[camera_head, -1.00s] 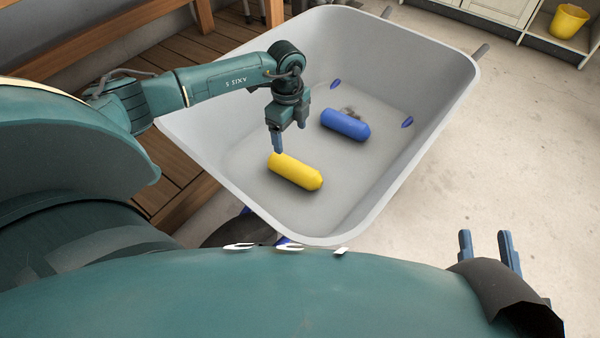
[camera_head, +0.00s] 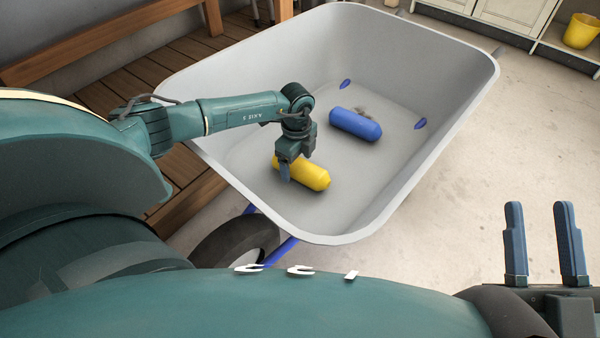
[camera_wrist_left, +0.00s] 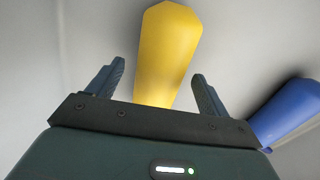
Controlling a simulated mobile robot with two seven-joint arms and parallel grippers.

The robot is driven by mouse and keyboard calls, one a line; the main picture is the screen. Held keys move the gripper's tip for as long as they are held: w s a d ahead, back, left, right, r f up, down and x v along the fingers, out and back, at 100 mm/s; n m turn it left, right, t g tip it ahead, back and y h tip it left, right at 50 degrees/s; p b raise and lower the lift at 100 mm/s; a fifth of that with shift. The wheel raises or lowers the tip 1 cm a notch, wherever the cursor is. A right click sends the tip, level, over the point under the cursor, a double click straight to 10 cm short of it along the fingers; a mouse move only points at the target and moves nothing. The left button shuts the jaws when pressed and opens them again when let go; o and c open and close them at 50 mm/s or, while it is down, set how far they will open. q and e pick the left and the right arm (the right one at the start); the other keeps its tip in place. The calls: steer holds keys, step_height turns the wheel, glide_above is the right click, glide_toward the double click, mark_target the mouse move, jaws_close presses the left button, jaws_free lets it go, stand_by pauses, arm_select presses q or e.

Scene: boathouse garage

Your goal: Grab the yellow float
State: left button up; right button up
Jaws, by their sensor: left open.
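The yellow float (camera_head: 307,174) lies on the floor of the grey wheelbarrow tray (camera_head: 330,225). My left gripper (camera_head: 286,175) is low inside the tray at the float's left end, hiding part of it. In the left wrist view the yellow float (camera_wrist_left: 168,50) shows between and beyond the two spread fingers of the left gripper (camera_wrist_left: 152,85). Bare gaps show on both sides, and I cannot tell how far the fingertips are above the tray floor. My right gripper (camera_head: 544,245) is open and empty at the lower right, outside the tray.
A blue float (camera_head: 356,125) lies in the tray behind the yellow one, and it also shows in the left wrist view (camera_wrist_left: 290,108). The tray walls surround both floats. A wooden deck (camera_head: 130,80) is at left. A yellow bucket (camera_head: 581,31) stands on a shelf at far right.

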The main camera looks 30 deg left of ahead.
arm_select(q)
steer(key=shift+f, duration=0.4)
steer(key=c, duration=1.1)
steer(key=shift+r, duration=0.15)
